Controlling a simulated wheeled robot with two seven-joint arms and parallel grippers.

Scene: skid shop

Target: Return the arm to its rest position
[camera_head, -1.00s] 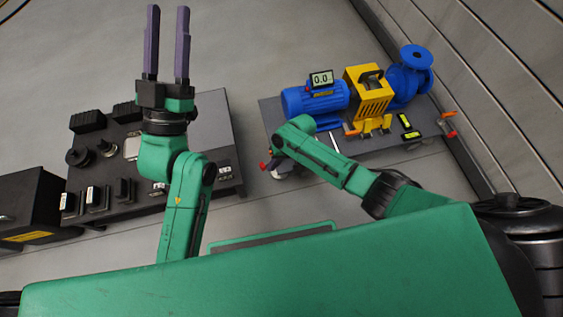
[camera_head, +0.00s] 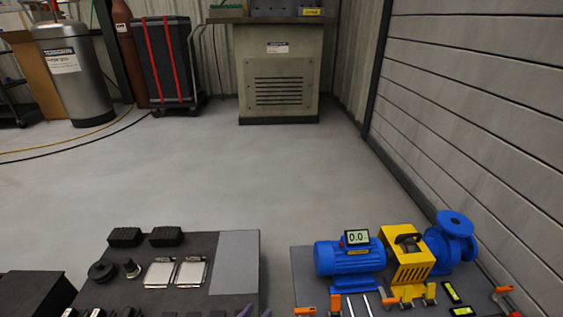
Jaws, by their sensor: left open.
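Only the two purple fingertips of my left gripper (camera_head: 255,312) show, at the bottom edge of the head view. They stand apart, with nothing seen between them. They lie in front of the right part of the dark tool board (camera_head: 215,247), close to its lower visible edge. Whether they touch the board cannot be told. The rest of my left arm is below the picture. My right arm and right gripper are not in view.
The pump skid (camera_head: 304,268) at lower right carries a blue motor (camera_head: 349,258), a yellow coupling guard (camera_head: 408,262) and a blue pump (camera_head: 450,243). A ribbed wall (camera_head: 475,105) runs along the right.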

